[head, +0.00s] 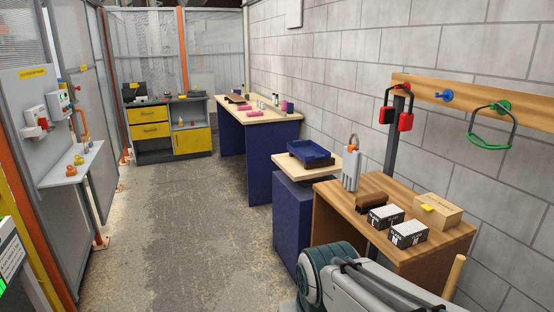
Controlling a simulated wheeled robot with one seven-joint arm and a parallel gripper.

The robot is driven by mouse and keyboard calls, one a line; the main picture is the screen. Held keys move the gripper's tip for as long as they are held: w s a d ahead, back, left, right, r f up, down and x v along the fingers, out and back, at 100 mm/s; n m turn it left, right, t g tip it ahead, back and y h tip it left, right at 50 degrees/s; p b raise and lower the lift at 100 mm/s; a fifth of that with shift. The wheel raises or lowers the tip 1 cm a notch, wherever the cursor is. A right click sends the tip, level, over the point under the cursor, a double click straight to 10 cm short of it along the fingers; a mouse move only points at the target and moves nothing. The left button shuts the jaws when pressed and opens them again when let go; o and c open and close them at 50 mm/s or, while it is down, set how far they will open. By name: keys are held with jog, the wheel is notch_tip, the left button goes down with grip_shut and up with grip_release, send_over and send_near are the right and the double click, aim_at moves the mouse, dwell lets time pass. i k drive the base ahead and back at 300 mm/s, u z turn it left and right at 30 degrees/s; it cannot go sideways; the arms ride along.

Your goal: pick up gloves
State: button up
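No item in the head view shows clearly as gloves. A pale grey, upright item with a reddish top (351,171) stands at the back left of the wooden table (328,192) on the right. It could be a glove or a pair, but it is too small to tell. A dark brown item (371,201) lies near it, its kind unclear. Small pink items (245,108) lie on the far blue workbench (262,118), also too small to identify. My gripper is not in view.
Two black-and-white boxes (408,233) and a cardboard box (437,211) sit on the wooden table. A blue tray (311,153) rests on the blue stand beyond. The floor (180,235) in the middle is clear.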

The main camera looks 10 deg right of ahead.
aim_at(352, 156)
jog(key=i, duration=1.55)
jog(key=z, duration=0.7)
jog(key=i, duration=0.45)
jog(key=z, duration=0.3)
